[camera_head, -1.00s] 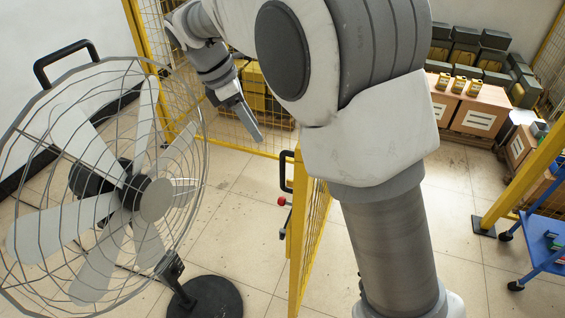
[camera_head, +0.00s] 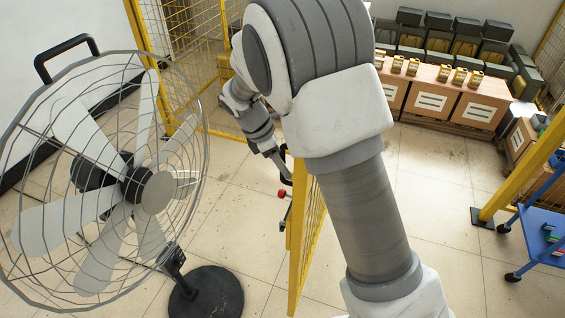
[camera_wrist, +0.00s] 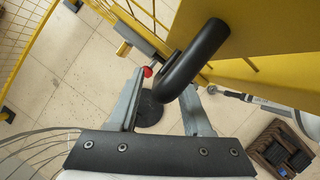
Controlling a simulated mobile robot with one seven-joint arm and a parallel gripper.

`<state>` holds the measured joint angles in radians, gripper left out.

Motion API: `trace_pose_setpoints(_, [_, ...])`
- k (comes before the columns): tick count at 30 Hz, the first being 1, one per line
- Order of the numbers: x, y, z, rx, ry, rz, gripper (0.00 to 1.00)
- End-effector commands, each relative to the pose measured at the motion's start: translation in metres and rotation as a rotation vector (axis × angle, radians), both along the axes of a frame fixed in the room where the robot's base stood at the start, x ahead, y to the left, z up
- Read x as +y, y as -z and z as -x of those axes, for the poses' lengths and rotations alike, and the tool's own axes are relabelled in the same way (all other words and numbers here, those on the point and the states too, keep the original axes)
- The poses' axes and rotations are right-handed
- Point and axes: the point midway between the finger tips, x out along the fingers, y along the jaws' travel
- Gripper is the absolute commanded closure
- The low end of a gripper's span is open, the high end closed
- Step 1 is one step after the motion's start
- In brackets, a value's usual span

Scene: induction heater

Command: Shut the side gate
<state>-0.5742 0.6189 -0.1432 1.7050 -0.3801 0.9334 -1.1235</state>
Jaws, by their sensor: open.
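The side gate (camera_head: 308,235) is a yellow frame with mesh, standing ajar and seen nearly edge-on in the head view. Its black bar handle (camera_head: 287,178) is near the top of the gate's free edge, partly hidden by my gripper (camera_head: 281,166). In the wrist view, the handle (camera_wrist: 195,60) looms large, and its curved lower end lies between the two grey fingers of my gripper (camera_wrist: 162,85). The fingers are apart, one on each side of it. I cannot tell whether either touches it. A red knob (camera_wrist: 147,71) on the gate shows by the left finger.
A large caged fan (camera_head: 125,185) on a round black base (camera_head: 206,295) stands left of the gate. Yellow mesh fencing (camera_head: 195,60) is behind. Boxes (camera_head: 430,100) line the back right, and a blue cart (camera_head: 545,235) is at right. Tiled floor right of the gate is clear.

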Motion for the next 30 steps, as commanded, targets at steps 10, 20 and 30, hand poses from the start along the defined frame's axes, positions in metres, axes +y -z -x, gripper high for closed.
trace_pose_setpoints(10, [-0.0016,0.0034,0.0000,0.001,0.000,0.000,0.54])
trace_pose_setpoints(20, [-0.0013,0.0031,0.0000,0.001,0.000,0.000,1.00])
trace_pose_setpoints(30, [-0.0011,0.0028,-0.0001,0.000,0.000,0.000,1.00])
